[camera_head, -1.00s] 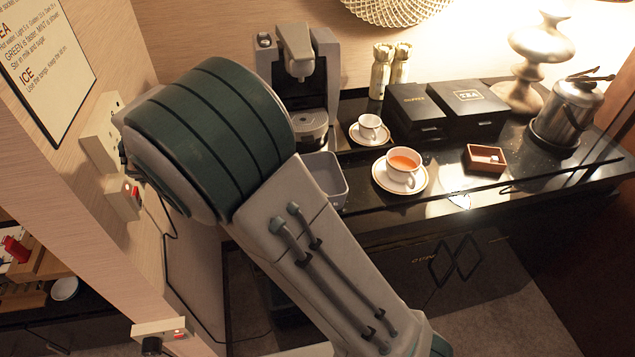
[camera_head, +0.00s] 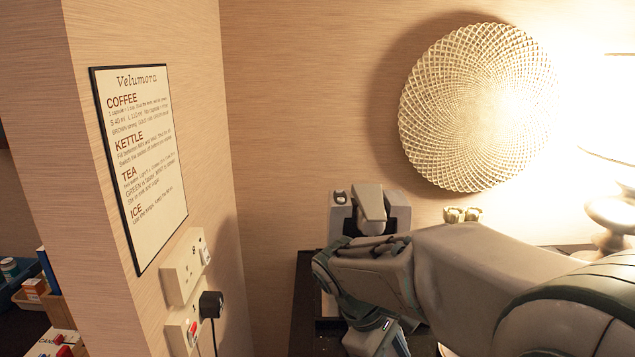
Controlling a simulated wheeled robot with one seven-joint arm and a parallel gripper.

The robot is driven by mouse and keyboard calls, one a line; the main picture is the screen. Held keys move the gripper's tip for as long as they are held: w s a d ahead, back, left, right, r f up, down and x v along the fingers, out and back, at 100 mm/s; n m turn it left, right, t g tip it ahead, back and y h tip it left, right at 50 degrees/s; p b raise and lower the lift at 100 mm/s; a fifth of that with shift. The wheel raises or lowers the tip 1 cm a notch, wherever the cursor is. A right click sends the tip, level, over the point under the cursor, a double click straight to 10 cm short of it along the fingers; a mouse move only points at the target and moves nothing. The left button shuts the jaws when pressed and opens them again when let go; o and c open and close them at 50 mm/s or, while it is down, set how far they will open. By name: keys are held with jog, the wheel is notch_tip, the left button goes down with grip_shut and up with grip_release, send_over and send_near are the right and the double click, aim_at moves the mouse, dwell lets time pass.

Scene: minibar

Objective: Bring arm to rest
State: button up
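My arm (camera_head: 480,275) reaches in from the lower right and bends down at its left end, in front of the coffee machine. The end of the arm runs down to the bottom edge of the picture, and I cannot make out the gripper's fingers. The arm hides most of the counter, including where the cups, boxes and ice bucket stood in the earlier view.
The grey coffee machine (camera_head: 370,212) stands against the back wall. A woven round wall ornament (camera_head: 478,108) hangs above. At left are an instruction sign (camera_head: 140,160), wall sockets (camera_head: 186,268) and a black plug (camera_head: 211,304). A lamp (camera_head: 612,212) stands far right.

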jog(key=s+d+m+t+y, duration=0.2)
jog(key=s+m+t+y, duration=0.2)
jog(key=s+m, duration=0.5)
jog(key=shift+r+m+y, duration=0.25)
jog(key=shift+m+y, duration=0.15)
jog(key=shift+y, duration=0.3)
dwell(1.0)
